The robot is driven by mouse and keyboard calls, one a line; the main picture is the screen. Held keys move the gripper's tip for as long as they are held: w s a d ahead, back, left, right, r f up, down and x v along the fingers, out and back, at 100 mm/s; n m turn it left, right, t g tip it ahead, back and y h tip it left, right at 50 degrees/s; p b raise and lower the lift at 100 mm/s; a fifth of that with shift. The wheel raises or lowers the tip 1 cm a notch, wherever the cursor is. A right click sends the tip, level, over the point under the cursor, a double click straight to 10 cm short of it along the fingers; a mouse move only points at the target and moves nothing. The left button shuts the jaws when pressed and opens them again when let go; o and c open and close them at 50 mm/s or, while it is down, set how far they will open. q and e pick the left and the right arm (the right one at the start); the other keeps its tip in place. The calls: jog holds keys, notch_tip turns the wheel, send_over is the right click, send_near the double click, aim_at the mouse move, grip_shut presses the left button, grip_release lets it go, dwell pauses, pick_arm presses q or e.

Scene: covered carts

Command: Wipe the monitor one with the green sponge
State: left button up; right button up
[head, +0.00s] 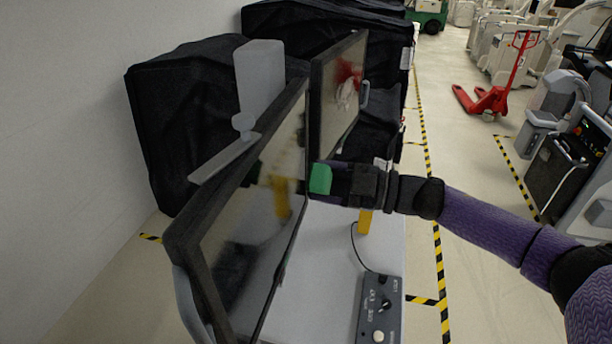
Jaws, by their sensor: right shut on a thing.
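My right gripper (334,181) reaches in from the right and is shut on the green sponge (320,179). The sponge is close to the right edge of the near monitor (255,215); I cannot tell whether it touches. The near monitor has a dark frame and a reflective screen, seen at a steep angle. A far monitor (333,110) stands behind it, with a red and whitish patch (346,84) on its screen. I cannot tell which is monitor one. My left gripper is not in view.
A grey control box (381,308) with knobs and a cable lies on the white cart top (325,262). A yellow piece (365,221) stands below my right gripper. Black covered carts (170,105) stand behind the monitors. A red pallet jack (492,100) is on the floor at right.

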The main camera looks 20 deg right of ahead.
jog(key=shift+s+d, duration=0.3)
jog(key=shift+d, duration=0.15)
jog(key=shift+v, duration=1.6)
jog(key=shift+a, duration=0.1)
